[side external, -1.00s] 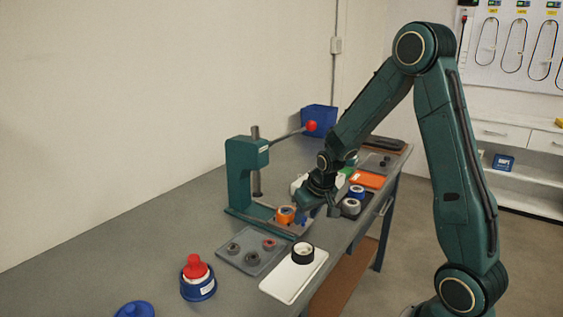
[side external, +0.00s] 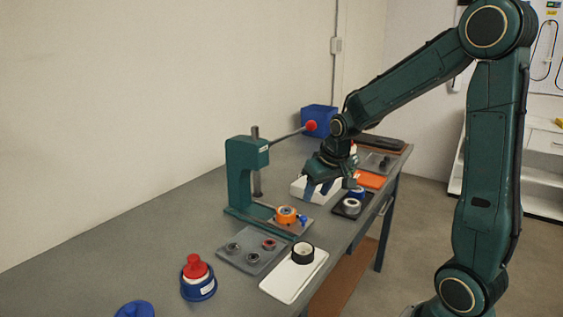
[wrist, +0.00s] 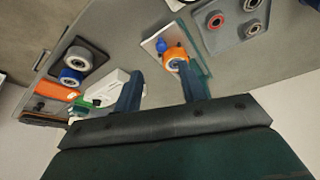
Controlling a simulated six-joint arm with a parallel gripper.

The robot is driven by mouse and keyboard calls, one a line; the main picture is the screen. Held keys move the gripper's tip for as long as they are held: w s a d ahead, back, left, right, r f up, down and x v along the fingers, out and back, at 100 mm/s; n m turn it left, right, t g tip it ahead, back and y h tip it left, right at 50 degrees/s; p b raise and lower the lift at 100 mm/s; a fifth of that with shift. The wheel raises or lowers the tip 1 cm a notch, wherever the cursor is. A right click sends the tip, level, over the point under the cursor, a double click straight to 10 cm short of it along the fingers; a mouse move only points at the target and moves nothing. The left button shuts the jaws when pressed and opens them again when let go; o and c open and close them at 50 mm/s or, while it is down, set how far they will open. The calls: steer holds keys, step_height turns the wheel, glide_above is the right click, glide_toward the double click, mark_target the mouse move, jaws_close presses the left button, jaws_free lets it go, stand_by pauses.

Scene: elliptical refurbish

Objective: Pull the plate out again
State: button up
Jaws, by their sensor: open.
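The plate (side external: 292,230) is a small flat plate at the foot of the green press (side external: 240,172). It carries an orange ring part (side external: 286,215) and has a blue knob (side external: 303,219) at its right edge. The orange part stands to the right of the press ram (side external: 257,181) in the side view. My gripper (side external: 320,191) is open and empty, raised behind and to the right of the plate, near a white box. In the wrist view the plate (wrist: 152,41) and blue knob (wrist: 161,45) show beyond my open fingers; the right finger partly covers the orange part.
The white box (side external: 300,187) and a black tray (side external: 342,212) with ring parts are close to my gripper. A grey tray (side external: 240,257) of small rings and a white tray (side external: 285,283) with a black ring lie in front. The press lever's red knob (side external: 311,126) sticks out above.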

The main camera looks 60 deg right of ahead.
steer(key=shift+v, duration=1.9)
steer(key=s+a+r+n+y, duration=0.1)
steer(key=s+a+r+n, duration=0.1)
steer(key=s+a, duration=0.5)
steer(key=s+a+r+n+t, duration=0.1)
steer(key=s+a+r+n, duration=0.1)
steer(key=s+a+r, duration=0.2)
steer(key=shift+s+a+n+t+y, duration=0.35)
steer(key=shift+s+a, duration=1.45)
steer(key=shift+s, duration=0.85)
